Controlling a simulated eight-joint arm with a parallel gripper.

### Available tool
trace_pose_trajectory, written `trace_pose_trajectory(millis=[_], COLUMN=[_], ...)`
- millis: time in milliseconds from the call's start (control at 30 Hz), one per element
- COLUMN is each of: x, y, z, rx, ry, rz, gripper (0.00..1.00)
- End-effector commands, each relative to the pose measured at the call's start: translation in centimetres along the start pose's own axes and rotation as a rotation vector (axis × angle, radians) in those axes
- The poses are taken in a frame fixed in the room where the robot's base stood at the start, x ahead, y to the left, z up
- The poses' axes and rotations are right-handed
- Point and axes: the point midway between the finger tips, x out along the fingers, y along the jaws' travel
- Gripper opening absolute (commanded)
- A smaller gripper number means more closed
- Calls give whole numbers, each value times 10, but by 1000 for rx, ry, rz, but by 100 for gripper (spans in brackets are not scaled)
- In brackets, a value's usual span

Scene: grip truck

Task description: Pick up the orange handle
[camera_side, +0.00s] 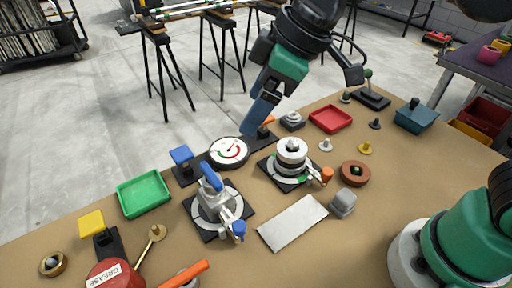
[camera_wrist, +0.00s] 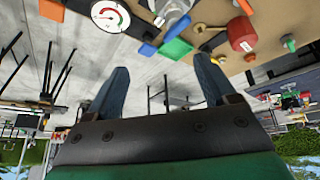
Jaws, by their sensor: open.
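My gripper (camera_side: 257,118) hangs above the back edge of the table in the side view, blue fingers pointing down. In the wrist view my gripper (camera_wrist: 162,72) has its fingers wide apart with nothing between them. Several orange parts are in view. One orange piece (camera_side: 268,120) on a dark base is partly hidden behind my fingers. An orange knob (camera_side: 327,175) sits on the round clamp device. I cannot tell which one the task names.
A gauge (camera_side: 229,152) stands below my gripper. A blue-handled clamp (camera_side: 215,205), green tray (camera_side: 145,194), red tray (camera_side: 331,118), grease can (camera_side: 112,275) and metal plate (camera_side: 292,222) surround it. The brown table (camera_side: 390,185) is mostly clear at right.

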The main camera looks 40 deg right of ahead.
Motion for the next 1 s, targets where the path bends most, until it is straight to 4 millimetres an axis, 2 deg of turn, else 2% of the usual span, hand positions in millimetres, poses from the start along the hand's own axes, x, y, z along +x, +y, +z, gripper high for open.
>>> trace_pose_trajectory(millis=[33, 100, 200, 333, 700, 833, 1000], x=[6, 14, 24, 35, 118, 139, 152], y=[-20, -47, -88, -142, -142, -143, -145], z=[-14, -28, -43, -54, -12, -1, 4], rx=[-105, -245, -441, -681, -676, -675, -674], ry=[-12, -26, -41, -52, -52, -52, -52], rz=[-55, -127, -227, -353, -349, -348, -348], gripper=[78, 78, 78, 78, 78, 78, 78])
